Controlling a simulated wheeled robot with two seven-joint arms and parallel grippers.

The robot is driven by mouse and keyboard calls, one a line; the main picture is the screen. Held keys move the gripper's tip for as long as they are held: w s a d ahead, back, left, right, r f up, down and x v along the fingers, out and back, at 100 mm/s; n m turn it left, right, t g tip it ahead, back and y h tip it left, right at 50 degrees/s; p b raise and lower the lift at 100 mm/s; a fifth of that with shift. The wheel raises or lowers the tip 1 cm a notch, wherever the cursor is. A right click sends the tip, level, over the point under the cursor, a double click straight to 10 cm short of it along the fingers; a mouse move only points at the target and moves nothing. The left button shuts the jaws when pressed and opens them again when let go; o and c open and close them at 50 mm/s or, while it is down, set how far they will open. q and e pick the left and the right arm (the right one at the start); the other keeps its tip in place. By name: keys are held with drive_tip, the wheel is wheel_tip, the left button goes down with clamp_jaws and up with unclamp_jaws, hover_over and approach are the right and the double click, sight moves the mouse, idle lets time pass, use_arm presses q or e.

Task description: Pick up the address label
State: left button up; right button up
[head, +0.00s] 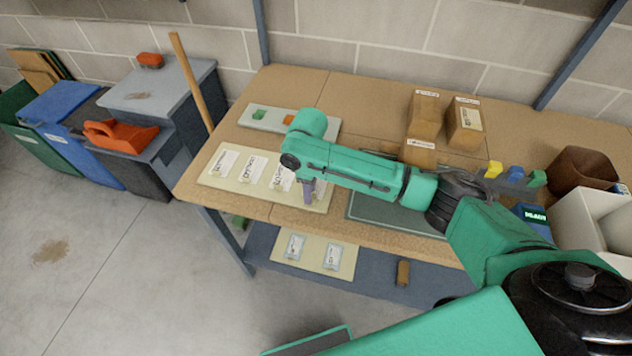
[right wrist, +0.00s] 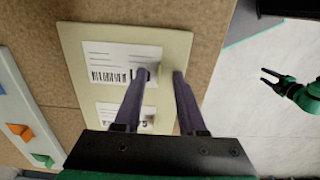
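A cream board (head: 212,182) on the table's left part carries a row of white printed labels, among them a label at its left end (head: 223,163). Which one is the address label I cannot read. My right gripper (head: 308,197) points down over the board's right part. In the right wrist view the right gripper (right wrist: 161,74) is open, its fingertips either side of a small tan tab at the edge of a barcoded white label (right wrist: 120,62). Contact is unclear. A second label (right wrist: 118,115) is partly hidden by a finger.
A pale tray (head: 262,120) with green and orange blocks lies behind the board. Cardboard boxes (head: 465,122) stand at the back right, and a dark green mat (head: 375,212) lies under my right arm. A wooden pole (head: 190,80) leans at the table's left.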

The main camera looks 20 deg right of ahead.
drive_tip(key=shift+c, duration=0.9)
clamp_jaws()
use_arm(q)
drive_tip(key=shift+s+f, duration=0.1)
drive_tip(key=shift+s, duration=0.6)
use_arm(e)
drive_tip(key=shift+w, duration=0.1)
use_arm(q)
drive_tip(key=shift+w, duration=0.1)
